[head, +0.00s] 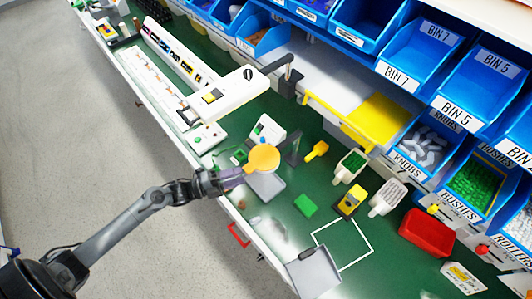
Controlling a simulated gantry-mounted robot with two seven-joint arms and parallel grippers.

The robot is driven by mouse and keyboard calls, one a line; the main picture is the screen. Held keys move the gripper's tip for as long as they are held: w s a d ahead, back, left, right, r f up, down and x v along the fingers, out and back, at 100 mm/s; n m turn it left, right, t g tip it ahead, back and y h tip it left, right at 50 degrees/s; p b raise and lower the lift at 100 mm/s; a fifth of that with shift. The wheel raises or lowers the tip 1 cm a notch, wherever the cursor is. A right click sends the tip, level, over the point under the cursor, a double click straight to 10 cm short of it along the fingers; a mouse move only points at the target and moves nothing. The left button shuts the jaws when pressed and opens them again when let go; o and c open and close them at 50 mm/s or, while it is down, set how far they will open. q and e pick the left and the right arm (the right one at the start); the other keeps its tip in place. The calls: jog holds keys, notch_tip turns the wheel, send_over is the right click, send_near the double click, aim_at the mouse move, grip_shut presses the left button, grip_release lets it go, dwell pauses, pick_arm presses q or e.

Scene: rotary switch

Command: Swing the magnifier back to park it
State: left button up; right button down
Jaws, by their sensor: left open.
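A round orange disc (262,158), which looks like the magnifier's head, is above the green bench near its front edge. A dark upright post (293,147) stands just to its right; the link between them is hard to make out. My left gripper (238,178) reaches in from the lower left and is at the disc's left edge. It is open; whether its fingers are around the disc or only beside it cannot be told. My right gripper is not in view.
A grey plate (267,188) lies under the disc. A white box with buttons (266,132) stands behind it. A green block (305,205), a yellow meter (351,202) and a red bin (427,233) lie to the right. Blue bins (409,75) line the back.

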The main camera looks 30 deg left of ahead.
pick_arm(q)
jog(key=w+a+f+m+b, duration=0.1)
jog(key=w+a+f+b, duration=0.35)
jog(key=a, duration=0.25)
jog(key=m+b, duration=0.1)
jog(key=b, duration=0.3)
send_near(253, 144)
jog(key=w, duration=0.1)
jog(key=x, duration=1)
jog(key=shift+f, duration=0.4)
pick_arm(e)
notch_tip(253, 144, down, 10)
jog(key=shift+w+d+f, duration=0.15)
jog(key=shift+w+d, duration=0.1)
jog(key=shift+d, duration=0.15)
pick_arm(q)
grip_shut()
